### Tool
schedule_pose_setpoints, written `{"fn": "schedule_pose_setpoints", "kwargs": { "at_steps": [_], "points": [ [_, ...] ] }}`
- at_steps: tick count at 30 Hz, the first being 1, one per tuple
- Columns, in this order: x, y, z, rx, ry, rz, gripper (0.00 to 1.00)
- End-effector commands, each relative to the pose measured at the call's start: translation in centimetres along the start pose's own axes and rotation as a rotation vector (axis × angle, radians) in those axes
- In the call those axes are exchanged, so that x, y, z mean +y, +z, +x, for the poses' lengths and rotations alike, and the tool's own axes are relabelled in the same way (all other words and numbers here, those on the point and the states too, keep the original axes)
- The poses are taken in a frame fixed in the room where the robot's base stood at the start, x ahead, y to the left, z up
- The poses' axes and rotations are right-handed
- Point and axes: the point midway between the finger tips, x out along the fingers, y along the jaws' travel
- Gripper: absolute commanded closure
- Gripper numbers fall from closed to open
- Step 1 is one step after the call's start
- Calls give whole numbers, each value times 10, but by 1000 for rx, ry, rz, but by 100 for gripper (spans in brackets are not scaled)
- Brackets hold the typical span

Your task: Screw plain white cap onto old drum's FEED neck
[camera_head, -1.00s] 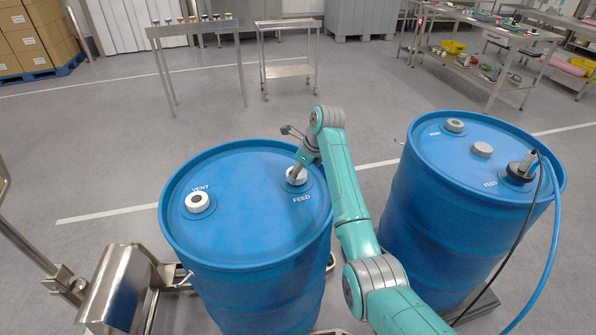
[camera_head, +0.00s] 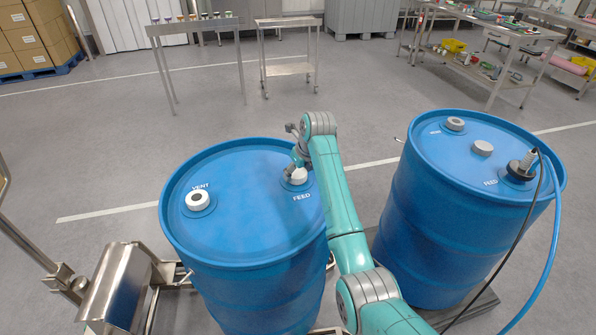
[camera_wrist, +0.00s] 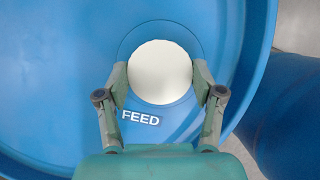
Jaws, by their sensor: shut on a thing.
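The plain white cap (camera_wrist: 160,72) is at the FEED neck of the left blue drum (camera_head: 245,225), and the FEED label shows just below it in the wrist view. My gripper (camera_wrist: 160,85) has one finger on each side of the cap and is shut on it. In the head view my gripper (camera_head: 299,172) is over the FEED neck near the drum's right rim, and the cap (camera_head: 299,177) shows partly below it. The cap hides the neck, so I cannot tell how far it is threaded.
The VENT neck (camera_head: 197,200) with a white, dark-centred fitting is on the same drum's left. A second blue drum (camera_head: 425,215) stands close on the right, with a loose white cap (camera_head: 481,148) on top and a hose connector (camera_head: 523,166) with cables.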

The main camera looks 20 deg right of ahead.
Motion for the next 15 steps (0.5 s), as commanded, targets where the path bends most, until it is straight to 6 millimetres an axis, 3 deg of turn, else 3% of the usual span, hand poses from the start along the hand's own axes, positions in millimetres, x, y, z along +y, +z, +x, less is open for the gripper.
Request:
{"fn": "schedule_pose_setpoints", "kwargs": {
  "at_steps": [8, 9, 11, 12, 15],
  "points": [
    [0, 0, -1, -1, -7, 17, 51],
    [0, 0, -1, -1, -7, 17, 23],
    [0, 0, -1, -1, -7, 17, 8],
    [0, 0, 0, -1, -7, 16, 4],
    [0, 0, 0, -1, -6, 16, 4]
  ]
}}
